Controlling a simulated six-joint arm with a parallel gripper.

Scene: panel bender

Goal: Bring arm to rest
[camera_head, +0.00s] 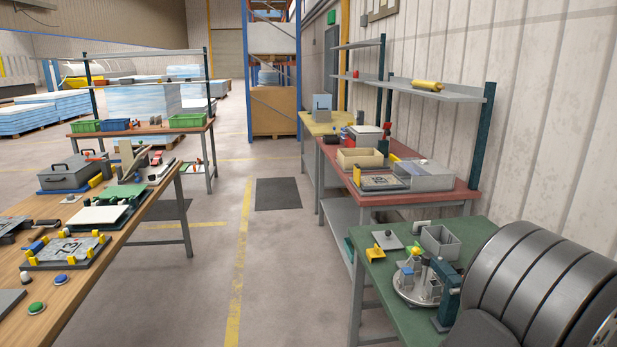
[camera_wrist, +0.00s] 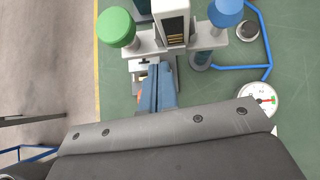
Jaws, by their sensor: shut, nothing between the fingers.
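In the wrist view my gripper (camera_wrist: 158,68) shows as two blue-grey fingers lying close together, pointing up the picture. They are shut with nothing visible between them. The large dark grey body with bolts below them hides much of the lower picture. The fingertips appear just below a pale fixture (camera_wrist: 178,48) in the picture; I cannot tell whether they touch it. In the head view my grey, ribbed arm fills the lower right corner, and my gripper cannot be made out there.
In the wrist view a green round top (camera_wrist: 116,27), a blue round top (camera_wrist: 226,12) and a dial gauge (camera_wrist: 257,98) surround the fixture. In the head view a green table (camera_head: 385,285) carries a round fixture (camera_head: 417,286); a wooden bench (camera_head: 130,232) stands left. The aisle between is clear.

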